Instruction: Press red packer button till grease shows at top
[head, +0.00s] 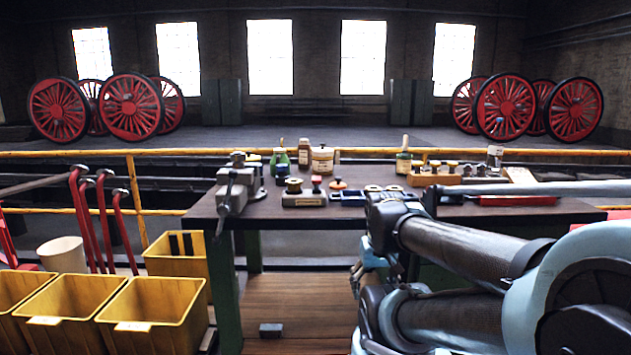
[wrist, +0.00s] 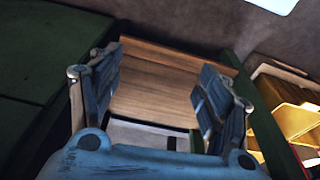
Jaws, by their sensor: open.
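A small grey packer block (head: 303,200) with a pale label stands on the workbench near its front edge in the head view. A red button (head: 316,182) stands up from its right part, and a dark and brass round piece sits on its left part. I cannot make out any grease on it. In the head view my arm reaches in from the right, and the gripper hangs below the bench top, right of the packer. The packer is not in the wrist view.
The workbench (head: 270,215) carries a grey vise (head: 236,190) left of the packer. Bottles, a tin (head: 322,159) and blue trays (head: 347,197) stand behind and right. Yellow bins (head: 155,305) stand at lower left.

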